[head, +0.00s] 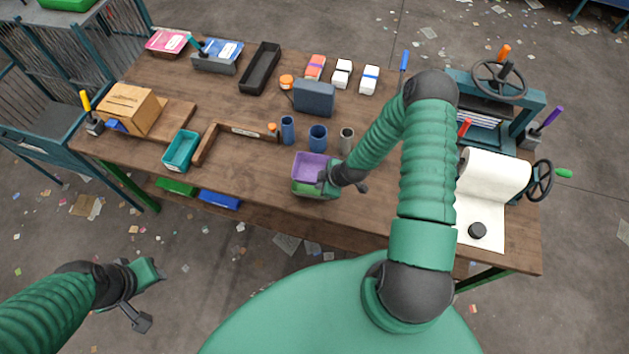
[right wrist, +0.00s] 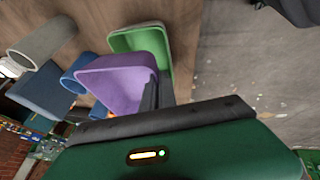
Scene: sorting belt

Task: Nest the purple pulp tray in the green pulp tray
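The purple pulp tray (head: 312,164) is at the front middle of the table, over the green pulp tray (head: 316,193). The right wrist view also shows the purple tray (right wrist: 118,85), tilted and overlapping the green tray (right wrist: 155,40), whose far wall and part of its inside stay uncovered. I cannot tell whether the purple tray's base is inside the green one or above it. My right gripper (head: 327,180) is at the purple tray's near right wall, with a dark finger (right wrist: 150,96) against it; it looks shut on that wall. My left gripper (head: 146,294) is open and empty, off the table.
Blue cups (head: 318,138) and a grey cup (head: 347,140) stand just behind the trays. A dark blue box (head: 314,98) is farther back. A teal tray (head: 181,151) and a wooden bar (head: 207,143) lie to the left. A paper roll (head: 494,176) is at the right.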

